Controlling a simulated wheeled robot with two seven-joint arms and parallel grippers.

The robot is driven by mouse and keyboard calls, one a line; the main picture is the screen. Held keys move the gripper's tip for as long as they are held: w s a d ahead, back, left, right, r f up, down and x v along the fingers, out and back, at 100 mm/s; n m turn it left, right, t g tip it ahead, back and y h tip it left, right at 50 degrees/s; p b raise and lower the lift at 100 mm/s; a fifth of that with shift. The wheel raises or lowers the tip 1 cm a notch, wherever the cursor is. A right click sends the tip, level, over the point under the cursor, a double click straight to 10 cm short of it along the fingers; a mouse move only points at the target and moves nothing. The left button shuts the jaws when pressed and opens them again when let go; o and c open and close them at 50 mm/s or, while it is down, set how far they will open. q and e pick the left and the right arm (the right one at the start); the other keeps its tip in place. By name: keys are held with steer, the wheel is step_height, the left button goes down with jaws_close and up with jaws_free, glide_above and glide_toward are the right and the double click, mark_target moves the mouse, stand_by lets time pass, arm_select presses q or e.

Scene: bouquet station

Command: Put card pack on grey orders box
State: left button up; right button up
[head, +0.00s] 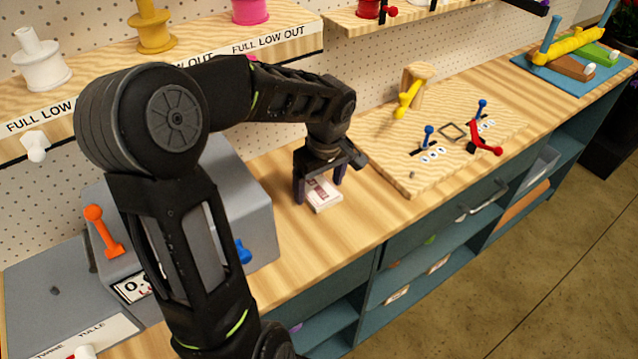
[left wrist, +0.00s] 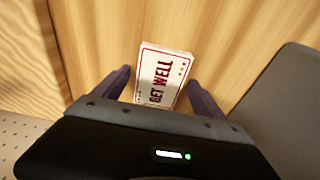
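The card pack (head: 322,194) is a white block with red print and lies flat on the wooden bench top. My left gripper (head: 319,184) is over the pack, pointing down, with one finger on each side. In the left wrist view the fingers (left wrist: 160,88) are open, with small gaps beside the pack. A large grey box (head: 256,215), likely the orders box, stands left of the pack, partly hidden by my arm. My right gripper is out of view.
A wooden board (head: 409,177) with blue, red and yellow levers lies right of the pack. An orange lever (head: 103,232) and a blue knob (head: 243,252) are by the grey box. A shelf with spools (head: 153,26) runs behind. The bench front edge is close.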

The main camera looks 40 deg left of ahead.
mark_target(324, 195)
arm_select(q)
steer(key=shift+o, duration=0.2)
steer(key=shift+r, duration=0.15)
steer(key=shift+r, duration=0.15)
step_height(324, 195, up, 12)
steer(key=d, duration=0.1)
steer(key=shift+s+d+f, duration=0.2)
steer(key=shift+s+d, duration=0.1)
steer(key=shift+d, duration=0.1)
stand_by(0.3)
